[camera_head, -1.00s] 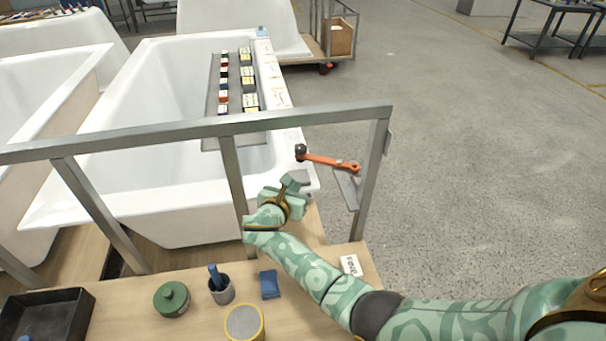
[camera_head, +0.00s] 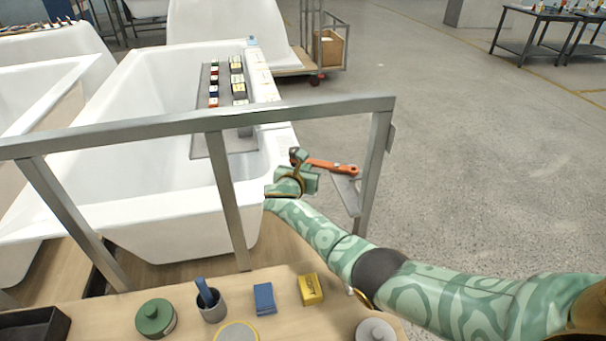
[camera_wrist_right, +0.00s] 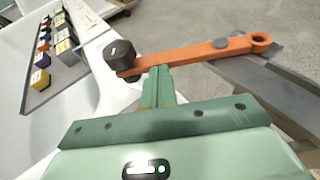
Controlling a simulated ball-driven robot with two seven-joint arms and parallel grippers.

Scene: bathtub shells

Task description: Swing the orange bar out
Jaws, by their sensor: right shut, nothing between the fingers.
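The orange bar (camera_head: 332,166) has a dark round knob at its left end and a ring at its right end. It lies across the gap between the white tub's (camera_head: 262,116) near right corner and a grey metal plate (camera_head: 346,192) by the rail post. My right gripper (camera_head: 300,160) is at the bar's knob end. In the right wrist view the bar (camera_wrist_right: 205,52) runs across the top, and the shut, empty fingers (camera_wrist_right: 158,74) are at its near side, close to the knob (camera_wrist_right: 120,54). I cannot tell whether they touch it. My left gripper is out of view.
A grey metal rail (camera_head: 170,124) with posts crosses in front of the tub. A tray (camera_head: 222,144) with small coloured blocks lies over the tub.

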